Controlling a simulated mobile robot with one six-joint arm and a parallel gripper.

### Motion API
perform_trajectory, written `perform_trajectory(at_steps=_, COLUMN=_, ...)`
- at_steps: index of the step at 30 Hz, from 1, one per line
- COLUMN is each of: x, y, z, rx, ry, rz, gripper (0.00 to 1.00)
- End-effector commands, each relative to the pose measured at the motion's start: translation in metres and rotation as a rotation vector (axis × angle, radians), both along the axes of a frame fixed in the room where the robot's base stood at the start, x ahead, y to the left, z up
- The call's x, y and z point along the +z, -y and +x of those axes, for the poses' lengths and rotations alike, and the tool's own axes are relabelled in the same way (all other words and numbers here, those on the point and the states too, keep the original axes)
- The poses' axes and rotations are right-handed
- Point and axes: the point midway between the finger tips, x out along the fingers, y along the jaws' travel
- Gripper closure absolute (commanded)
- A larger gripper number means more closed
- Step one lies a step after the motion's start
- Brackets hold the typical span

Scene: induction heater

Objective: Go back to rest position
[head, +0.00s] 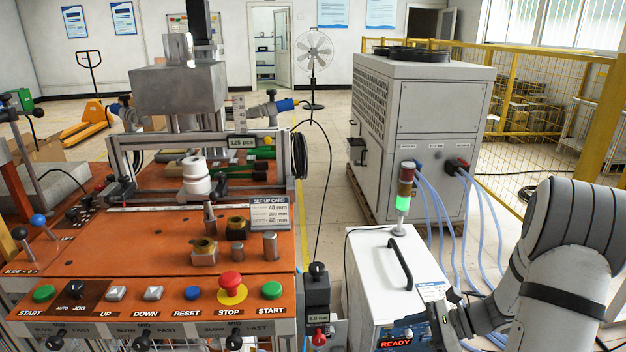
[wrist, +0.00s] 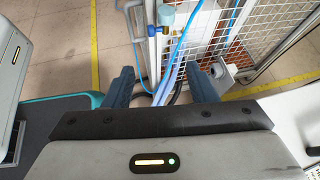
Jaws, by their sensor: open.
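My arm reaches in at the right of the head view, and my gripper (head: 440,322) is low in front of the white heater box, close to its lit READY display (head: 396,342). I cannot tell whether it touches the box. In the wrist view my gripper (wrist: 163,78) has its two dark fingers wide apart. Nothing is held between them; floor, a blue hose (wrist: 182,50) and a mesh panel show beyond.
The white heater box (head: 375,270) carries a black handle and a green-lit signal lamp (head: 403,200). The orange workbench (head: 130,240) with buttons and metal parts is at left. A grey chiller (head: 420,130) with blue hoses stands behind. Mesh fencing (wrist: 245,40) shows in the wrist view.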

Motion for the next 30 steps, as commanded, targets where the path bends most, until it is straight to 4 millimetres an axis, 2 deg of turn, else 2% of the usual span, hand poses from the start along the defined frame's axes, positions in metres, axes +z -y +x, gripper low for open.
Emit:
perform_trajectory(at_steps=1, x=0.033, y=-0.013, z=-0.008, rx=0.082, ry=0.041, rz=-0.062, gripper=0.48)
perform_trajectory(at_steps=3, x=0.06, y=-0.026, z=-0.021, rx=0.193, ry=0.092, rz=-0.147, gripper=0.48)
perform_trajectory(at_steps=9, x=0.131, y=-0.054, z=-0.062, rx=0.507, ry=0.257, rz=-0.389, gripper=0.48)
perform_trajectory(at_steps=18, x=0.227, y=-0.069, z=-0.117, rx=0.954, ry=0.548, rz=-0.747, gripper=0.48)
perform_trajectory(at_steps=24, x=0.282, y=-0.067, z=-0.143, rx=1.211, ry=0.745, rz=-0.97, gripper=0.48)
perform_trajectory(at_steps=30, x=0.31, y=-0.062, z=-0.154, rx=1.351, ry=0.864, rz=-1.103, gripper=0.48)
